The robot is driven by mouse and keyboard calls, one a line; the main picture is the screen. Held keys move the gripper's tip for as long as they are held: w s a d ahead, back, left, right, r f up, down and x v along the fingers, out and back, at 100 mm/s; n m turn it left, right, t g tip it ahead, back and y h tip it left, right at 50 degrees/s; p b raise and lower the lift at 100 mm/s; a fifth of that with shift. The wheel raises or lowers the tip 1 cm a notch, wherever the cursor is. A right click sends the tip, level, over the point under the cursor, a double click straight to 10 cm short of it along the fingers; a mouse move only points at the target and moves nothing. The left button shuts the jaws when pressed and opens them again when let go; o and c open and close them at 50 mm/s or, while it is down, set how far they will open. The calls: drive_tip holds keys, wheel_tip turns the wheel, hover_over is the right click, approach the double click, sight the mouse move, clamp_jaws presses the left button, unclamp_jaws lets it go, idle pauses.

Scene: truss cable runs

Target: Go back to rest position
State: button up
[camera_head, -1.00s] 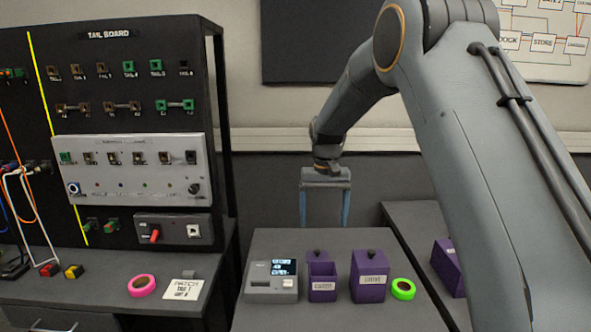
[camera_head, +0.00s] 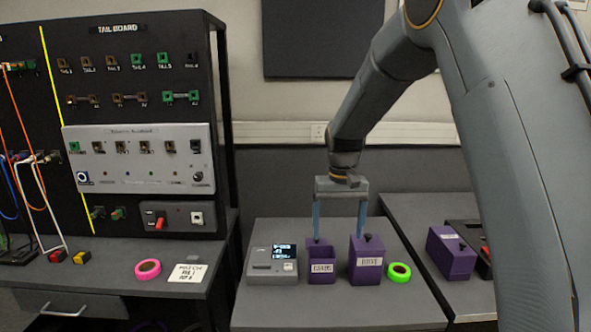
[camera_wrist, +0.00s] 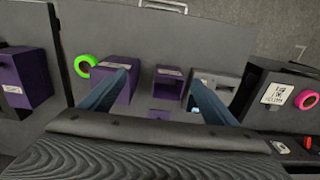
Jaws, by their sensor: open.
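My gripper (camera_head: 339,225) hangs pointing down over the back part of the middle table, with its two blue fingers spread wide and nothing between them. In the wrist view the fingers (camera_wrist: 155,98) also stand apart and empty. Below and in front of it are two purple boxes, an open-topped one (camera_head: 322,268) and a taller one (camera_head: 366,264), both with white labels. In the head view the fingertips overlap the boxes' tops; I cannot tell whether they touch.
A grey device with a small screen (camera_head: 272,267) stands left of the boxes, a green tape roll (camera_head: 398,272) right of them. The tail board (camera_head: 130,110) rises at left. Pink tape (camera_head: 147,269) and a white card (camera_head: 188,273) lie before it. Another purple box (camera_head: 450,253) is at right.

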drive_tip(key=s+d+f+b, duration=0.2)
drive_tip(key=s+f, duration=0.2)
drive_tip(key=s, duration=0.4)
drive_tip(key=s+d+f+b, duration=0.3)
drive_tip(key=s, duration=0.6)
drive_tip(key=s+d+f+b, duration=0.2)
drive_tip(key=s+d+f, duration=0.1)
drive_tip(key=s, duration=0.6)
drive_tip(key=shift+s+f+t, duration=0.15)
drive_tip(key=shift+f+t, duration=0.15)
drive_tip(key=shift+f, duration=0.5)
